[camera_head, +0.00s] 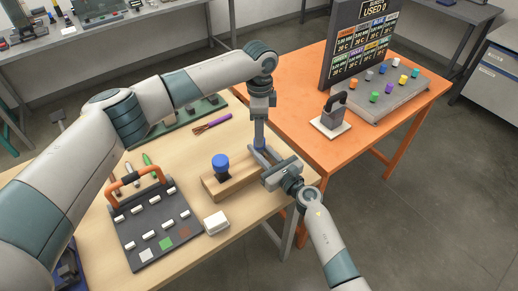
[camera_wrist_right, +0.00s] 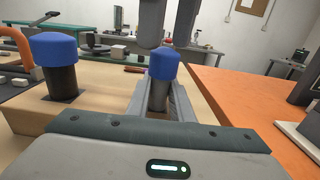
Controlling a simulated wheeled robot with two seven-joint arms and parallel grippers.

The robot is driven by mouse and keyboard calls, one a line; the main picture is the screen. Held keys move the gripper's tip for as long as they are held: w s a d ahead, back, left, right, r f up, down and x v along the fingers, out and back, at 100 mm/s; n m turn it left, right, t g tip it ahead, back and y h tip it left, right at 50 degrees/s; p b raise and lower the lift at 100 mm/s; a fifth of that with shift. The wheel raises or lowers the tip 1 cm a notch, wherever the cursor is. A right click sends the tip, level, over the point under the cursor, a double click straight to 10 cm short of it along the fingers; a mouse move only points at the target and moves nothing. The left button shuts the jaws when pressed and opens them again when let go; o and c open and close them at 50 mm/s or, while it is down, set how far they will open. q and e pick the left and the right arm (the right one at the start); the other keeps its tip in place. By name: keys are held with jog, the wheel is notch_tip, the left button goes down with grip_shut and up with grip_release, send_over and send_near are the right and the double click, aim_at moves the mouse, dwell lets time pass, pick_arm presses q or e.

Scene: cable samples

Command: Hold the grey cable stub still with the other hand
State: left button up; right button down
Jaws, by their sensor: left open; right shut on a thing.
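A grey cable stub with a blue cap (camera_wrist_right: 163,66) stands upright between the fingers of my right gripper (camera_wrist_right: 162,100), which is shut on it. In the head view my right gripper (camera_head: 266,160) reaches in from the lower right to the end of a wooden block (camera_head: 235,187), and the arms hide this stub. A second blue-capped dark stub (camera_head: 221,164) stands at the block's left part; it also shows at the left of the right wrist view (camera_wrist_right: 55,62). My left gripper (camera_wrist_right: 168,22) points down just above the held stub's cap, its fingers apart and empty.
A dark board with an orange handle (camera_head: 135,231) and white tags lies left of the block. A white box (camera_head: 216,222) sits near the table's front edge. The orange table (camera_head: 285,108) carries a tray of coloured pegs (camera_head: 383,101), a handled block (camera_head: 331,125) and a sign (camera_head: 357,45).

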pick_arm(q)
jog(key=shift+f, duration=1.7)
jog(key=c, duration=1)
jog(key=shift+r, duration=0.75)
jog(key=shift+r, duration=2.25)
